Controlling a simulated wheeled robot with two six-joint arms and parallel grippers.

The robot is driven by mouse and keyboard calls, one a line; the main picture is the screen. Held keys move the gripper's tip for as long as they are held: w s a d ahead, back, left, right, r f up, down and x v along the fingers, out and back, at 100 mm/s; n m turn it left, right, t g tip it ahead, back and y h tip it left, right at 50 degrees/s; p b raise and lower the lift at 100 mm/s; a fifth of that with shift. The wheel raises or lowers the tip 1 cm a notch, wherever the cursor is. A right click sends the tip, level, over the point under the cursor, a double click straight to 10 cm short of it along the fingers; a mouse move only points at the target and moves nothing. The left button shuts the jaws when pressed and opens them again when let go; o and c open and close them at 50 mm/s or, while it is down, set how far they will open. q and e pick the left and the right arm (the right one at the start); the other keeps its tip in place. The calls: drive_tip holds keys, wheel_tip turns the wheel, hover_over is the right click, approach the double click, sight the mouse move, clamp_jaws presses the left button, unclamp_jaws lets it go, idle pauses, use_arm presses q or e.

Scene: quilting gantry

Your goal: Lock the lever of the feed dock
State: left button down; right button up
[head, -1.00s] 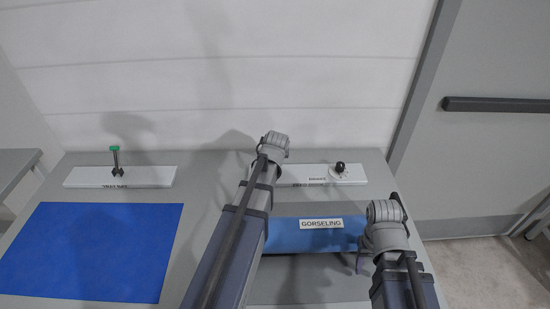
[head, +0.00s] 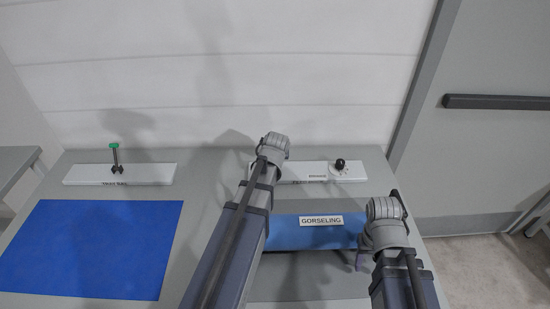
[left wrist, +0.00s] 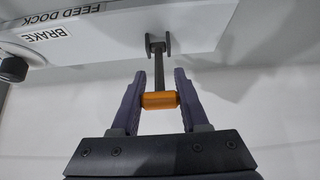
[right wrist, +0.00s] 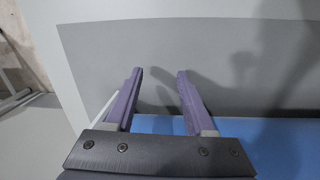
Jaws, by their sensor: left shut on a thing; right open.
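The feed dock (head: 350,177) is a white plate at the back of the table, partly behind my left arm in the head view. In the left wrist view the dock plate (left wrist: 105,42) carries a lever (left wrist: 159,100) with an orange handle and a dark shaft running to a small pivot bracket. My left gripper (left wrist: 159,82) is shut on the orange handle, one finger on each side. The head view hides this gripper and the lever behind my arm. My right gripper (right wrist: 158,75) is open and empty over the table's grey top, and it shows partly in the head view (head: 361,262).
A black brake knob (head: 340,164) stands on the dock plate's right part. A second white plate (head: 75,175) with a green-handled lever (head: 114,148) is at the left. A blue panel (head: 90,250) lies front left. A blue piece labelled GORSELING (head: 300,238) lies between my arms.

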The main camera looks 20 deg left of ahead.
use_arm(q)
drive_tip(key=shift+s, duration=0.1)
idle(0.6)
drive_tip(key=c, duration=0.9)
unclamp_jaws()
drive_tip(key=o, duration=0.3)
drive_tip(key=shift+s+d+r, duration=0.1)
use_arm(e)
drive_tip(key=shift+s+d, duration=0.1)
use_arm(q)
drive_tip(key=shift+o, duration=1)
use_arm(e)
drive_tip(key=shift+r, duration=0.1)
use_arm(q)
drive_tip(key=p+v, duration=0.6)
drive_tip(key=v, duration=0.1)
drive_tip(key=shift+r, duration=0.3)
use_arm(e)
wheel_tip(320, 180, up, 6)
use_arm(q)
drive_tip(key=shift+s, duration=0.1)
